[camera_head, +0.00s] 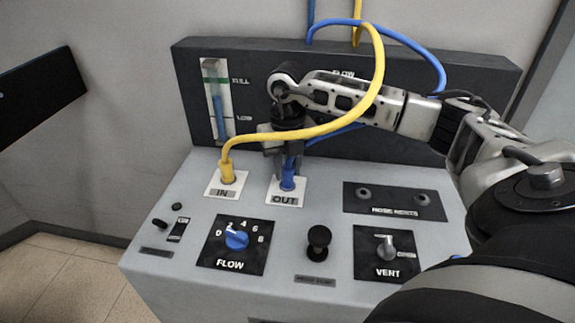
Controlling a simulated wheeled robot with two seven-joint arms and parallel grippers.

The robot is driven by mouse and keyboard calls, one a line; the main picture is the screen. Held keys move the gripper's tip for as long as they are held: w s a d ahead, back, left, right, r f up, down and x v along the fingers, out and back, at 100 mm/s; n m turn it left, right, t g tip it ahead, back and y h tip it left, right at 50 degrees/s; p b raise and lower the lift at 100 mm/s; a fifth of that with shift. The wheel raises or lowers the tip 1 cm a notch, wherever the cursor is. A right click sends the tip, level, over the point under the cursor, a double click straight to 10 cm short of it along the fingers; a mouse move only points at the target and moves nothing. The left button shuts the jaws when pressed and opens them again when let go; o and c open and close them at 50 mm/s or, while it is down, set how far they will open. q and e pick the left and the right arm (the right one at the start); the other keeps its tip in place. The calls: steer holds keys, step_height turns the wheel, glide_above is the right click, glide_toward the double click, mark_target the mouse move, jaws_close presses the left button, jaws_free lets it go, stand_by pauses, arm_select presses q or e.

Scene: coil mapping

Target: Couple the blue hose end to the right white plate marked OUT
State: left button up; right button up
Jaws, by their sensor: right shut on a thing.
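The blue hose end (288,181) stands upright over the right white plate marked OUT (299,188). Its lower tip meets the plate in this view; I cannot tell how deep it sits. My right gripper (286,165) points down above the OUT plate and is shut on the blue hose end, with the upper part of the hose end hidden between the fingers. The blue hose (424,54) loops from the top of the dark back panel, down behind my right arm to the gripper. My left gripper is not in view.
The yellow hose (375,75) arcs in front of my right arm down to its end (227,172) on the IN plate (213,188). Hose rests (394,201), a FLOW knob (236,238), a black knob (319,241) and a VENT lever (386,246) occupy the console top.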

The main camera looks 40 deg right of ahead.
steer(key=shift+f, duration=0.1)
steer(key=o, duration=1.1)
